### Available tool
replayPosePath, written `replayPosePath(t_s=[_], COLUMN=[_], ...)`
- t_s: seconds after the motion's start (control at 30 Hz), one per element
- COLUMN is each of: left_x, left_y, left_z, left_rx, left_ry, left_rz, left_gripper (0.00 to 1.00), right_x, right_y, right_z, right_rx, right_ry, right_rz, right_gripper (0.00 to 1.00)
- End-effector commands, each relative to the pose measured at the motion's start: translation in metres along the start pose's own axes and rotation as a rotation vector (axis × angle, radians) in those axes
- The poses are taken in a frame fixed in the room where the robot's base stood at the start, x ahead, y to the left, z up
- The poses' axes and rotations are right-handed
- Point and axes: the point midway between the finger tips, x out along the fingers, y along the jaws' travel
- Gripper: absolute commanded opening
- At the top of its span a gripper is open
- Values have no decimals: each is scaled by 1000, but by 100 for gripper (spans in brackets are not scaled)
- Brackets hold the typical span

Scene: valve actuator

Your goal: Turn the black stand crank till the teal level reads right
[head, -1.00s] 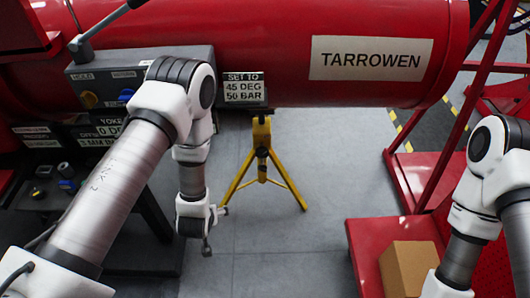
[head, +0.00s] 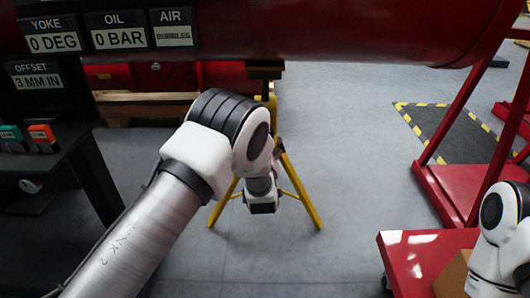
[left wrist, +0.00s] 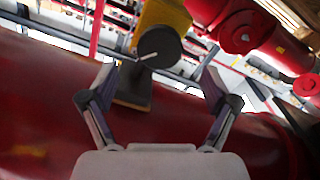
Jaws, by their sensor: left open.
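In the left wrist view my left gripper (left wrist: 158,78) is open, with its two fingers spread apart. Between and beyond the fingers is a round black disc (left wrist: 158,44) with a pale line on it, in front of a yellow part (left wrist: 166,14) of the stand. I cannot tell whether this disc belongs to the crank. In the head view the yellow stand (head: 313,215) is under the red cylinder, partly behind my left arm, which hides the crank and gripper. A small teal item (head: 11,138) is on the black bench; I cannot tell whether it is the level. My right gripper is out of view.
Display plates reading YOKE 0 DEG (head: 53,42), OIL 0 BAR (head: 120,38) and AIR BUBBLES (head: 172,36) are at upper left. An orange item (head: 43,137) is beside the teal one. A red cart (head: 420,255) is at right. Grey floor (head: 345,140) is clear around the stand.

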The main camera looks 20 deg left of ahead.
Motion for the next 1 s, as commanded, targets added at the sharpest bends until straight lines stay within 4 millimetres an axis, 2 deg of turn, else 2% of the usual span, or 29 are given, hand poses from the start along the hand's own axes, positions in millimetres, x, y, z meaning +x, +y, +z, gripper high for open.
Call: replayPosePath(t_s=[0.4,0.5,0.7,0.73,0.8,0.87,0.9,1.0], left_x=[68,75,75,75,75,75,75,75], left_y=[-2,0,0,0,0,0,0,0], left_z=[1,-1,-2,-2,-2,-2,-2,-2], left_rx=[-1,0,1,1,1,1,1,1], left_ry=[1,-1,-2,-2,-2,-2,-2,-2], left_rz=[-1,-1,-1,-1,-1,-1,-1,-1], left_gripper=[88,88,88,80,56,34,27,27], right_x=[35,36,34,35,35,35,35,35], right_y=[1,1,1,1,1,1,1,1], right_z=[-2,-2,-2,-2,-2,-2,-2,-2], right_rx=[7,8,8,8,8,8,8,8], right_ry=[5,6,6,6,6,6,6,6], right_rz=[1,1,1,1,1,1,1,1], right_gripper=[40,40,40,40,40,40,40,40])
